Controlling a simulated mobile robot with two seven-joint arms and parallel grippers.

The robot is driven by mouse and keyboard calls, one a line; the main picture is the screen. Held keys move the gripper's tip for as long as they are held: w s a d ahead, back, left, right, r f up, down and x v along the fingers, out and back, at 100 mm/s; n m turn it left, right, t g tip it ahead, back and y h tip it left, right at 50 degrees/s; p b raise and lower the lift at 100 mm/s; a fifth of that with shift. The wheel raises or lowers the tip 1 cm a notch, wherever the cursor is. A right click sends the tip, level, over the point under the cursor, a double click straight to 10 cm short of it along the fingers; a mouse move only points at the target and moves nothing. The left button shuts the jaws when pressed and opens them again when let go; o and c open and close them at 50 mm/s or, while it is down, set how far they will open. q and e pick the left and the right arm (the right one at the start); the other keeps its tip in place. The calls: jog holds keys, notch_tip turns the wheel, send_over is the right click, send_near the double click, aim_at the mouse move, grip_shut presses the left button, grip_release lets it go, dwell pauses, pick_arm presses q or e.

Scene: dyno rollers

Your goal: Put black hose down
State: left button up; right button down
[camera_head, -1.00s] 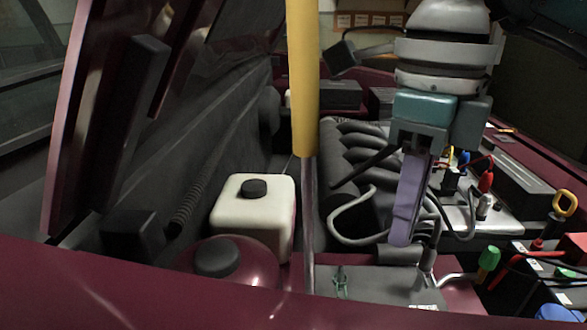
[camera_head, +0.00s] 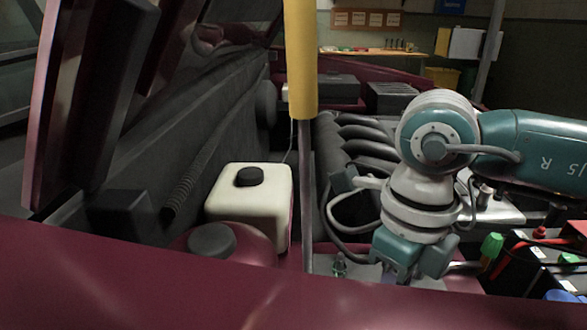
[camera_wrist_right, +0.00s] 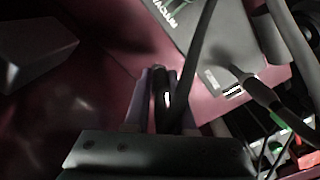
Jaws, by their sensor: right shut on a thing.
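My right gripper (camera_head: 389,276) reaches down in the head view, its fingertips mostly hidden behind the maroon front edge. In the right wrist view my right gripper (camera_wrist_right: 163,112) has its purple fingers closed around a dark hose. The black hose (camera_wrist_right: 198,48) runs up from between the fingers, across a grey box (camera_wrist_right: 224,62) with lettering. My left gripper is not in view.
A cream tank (camera_head: 240,205) with a black cap stands left of the yellow-and-grey post (camera_head: 303,70). The maroon front edge (camera_head: 200,300) crosses the foreground. Cables and coloured connectors (camera_head: 491,246) lie at the right. A second dark hose (camera_wrist_right: 262,92) meets the grey box.

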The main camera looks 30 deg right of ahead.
jog(key=shift+f+b, duration=0.4)
jog(key=shift+f, duration=1.5)
jog(key=shift+f, duration=0.1)
jog(key=c, duration=1.2)
grip_release()
jog(key=shift+f, duration=0.1)
jog(key=o, duration=0.4)
jog(key=shift+o, duration=0.2)
jog(key=shift+r, duration=0.4)
notch_tip(320, 180, up, 12)
jog(key=p, duration=0.2)
jog(key=shift+f+p, duration=0.15)
jog(key=shift+p, duration=0.25)
